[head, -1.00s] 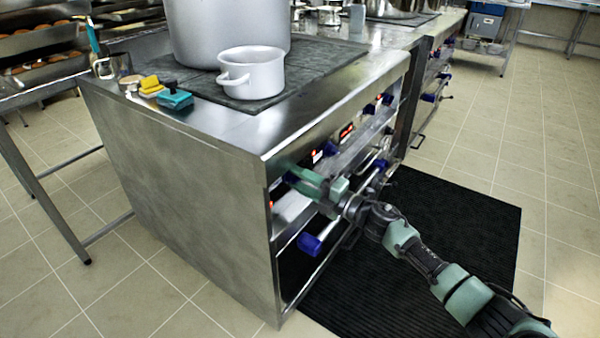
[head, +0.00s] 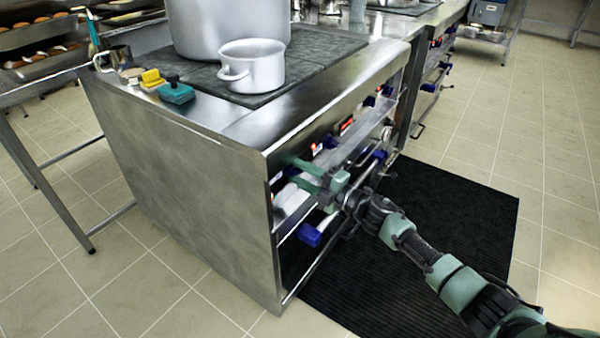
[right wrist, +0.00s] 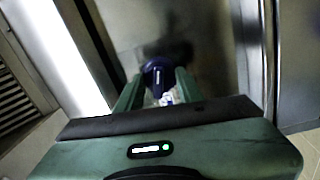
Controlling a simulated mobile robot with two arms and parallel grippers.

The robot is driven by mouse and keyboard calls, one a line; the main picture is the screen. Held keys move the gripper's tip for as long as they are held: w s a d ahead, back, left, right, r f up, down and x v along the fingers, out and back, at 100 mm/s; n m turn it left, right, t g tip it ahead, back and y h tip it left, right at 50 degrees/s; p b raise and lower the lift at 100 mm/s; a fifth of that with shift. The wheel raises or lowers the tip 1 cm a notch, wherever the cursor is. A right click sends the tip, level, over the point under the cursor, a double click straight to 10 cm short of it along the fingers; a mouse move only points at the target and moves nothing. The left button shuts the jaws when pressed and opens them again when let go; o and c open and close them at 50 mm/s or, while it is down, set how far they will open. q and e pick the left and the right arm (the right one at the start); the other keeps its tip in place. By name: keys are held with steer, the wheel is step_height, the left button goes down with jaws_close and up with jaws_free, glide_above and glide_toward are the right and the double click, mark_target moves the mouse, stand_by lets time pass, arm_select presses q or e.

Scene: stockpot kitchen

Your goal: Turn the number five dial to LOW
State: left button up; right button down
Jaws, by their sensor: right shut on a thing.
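My right gripper (head: 298,174) reaches the front of the steel stove (head: 190,200) at its near end. Its green fingers are shut on a blue dial, which shows between the fingertips in the right wrist view (right wrist: 157,72). A pale mark is on the dial's face. In the head view the fingers mostly hide this dial. I cannot read its number or any LOW mark. My left gripper is not in view.
A blue-ended handle (head: 309,235) sits below the gripper on the stove front. A white pot (head: 255,68) and a large stockpot (head: 225,25) stand on top. Sponges (head: 175,92) lie near the left edge. A black mat (head: 450,215) covers the floor in front.

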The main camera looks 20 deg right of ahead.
steer(key=c, duration=0.9)
jaws_free()
steer(key=shift+s+d+f, duration=0.1)
steer(key=shift+s+d, duration=0.05)
steer(key=shift+s, duration=0.05)
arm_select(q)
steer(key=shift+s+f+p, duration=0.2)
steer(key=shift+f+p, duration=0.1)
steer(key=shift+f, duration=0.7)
arm_select(e)
steer(key=v, duration=0.7)
steer(key=shift+s, duration=0.15)
